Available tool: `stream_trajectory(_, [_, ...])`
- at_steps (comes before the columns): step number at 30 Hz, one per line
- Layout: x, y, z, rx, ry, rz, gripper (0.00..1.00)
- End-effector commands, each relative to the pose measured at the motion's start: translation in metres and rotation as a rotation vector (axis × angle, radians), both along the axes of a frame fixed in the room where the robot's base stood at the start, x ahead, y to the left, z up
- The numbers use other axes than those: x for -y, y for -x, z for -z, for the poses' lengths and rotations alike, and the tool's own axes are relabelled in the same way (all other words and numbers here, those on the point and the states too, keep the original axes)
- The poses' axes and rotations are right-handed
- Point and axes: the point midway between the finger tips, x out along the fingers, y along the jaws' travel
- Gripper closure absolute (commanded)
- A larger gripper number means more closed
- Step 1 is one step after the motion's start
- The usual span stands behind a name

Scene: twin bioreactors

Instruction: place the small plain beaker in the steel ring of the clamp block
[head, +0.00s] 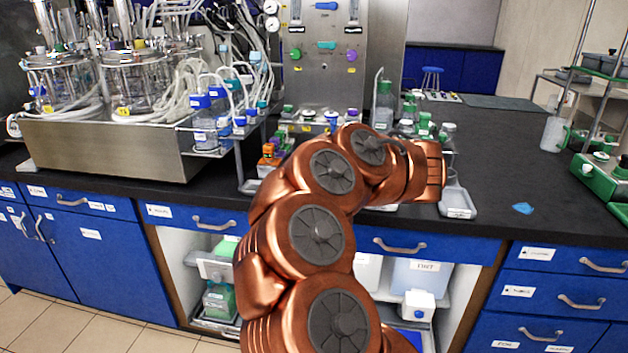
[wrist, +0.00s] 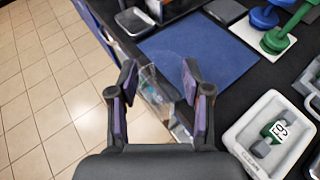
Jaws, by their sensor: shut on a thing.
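In the wrist view my gripper (wrist: 158,80) has its two dark fingers, with purple pads, on either side of a clear, see-through vessel (wrist: 153,92), which looks like the small plain beaker. It is held tilted in the picture, over the bench's front edge with floor tiles beside it. Its lower part is hard to make out. In the head view my copper arm reaches over the bench and hides the gripper and beaker. I cannot make out the clamp block or its steel ring for sure in either view.
A blue mat (wrist: 205,50) lies on the black bench beyond the fingers. A white tray (wrist: 241,128) holding a green-and-grey piece marked 19 is at right. Blue and green items (wrist: 278,38) stand on a white board. In the head view, a bioreactor unit (head: 110,150) fills the left.

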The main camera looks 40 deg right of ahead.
Motion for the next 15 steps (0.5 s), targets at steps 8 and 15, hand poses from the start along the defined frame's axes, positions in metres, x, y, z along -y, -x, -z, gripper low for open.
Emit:
stream_trajectory(8, [0.02,-0.035,0.003,0.001,-0.004,-0.004,0.83])
stream_trajectory(15, [0.038,-0.063,0.006,0.002,-0.003,-0.003,0.83])
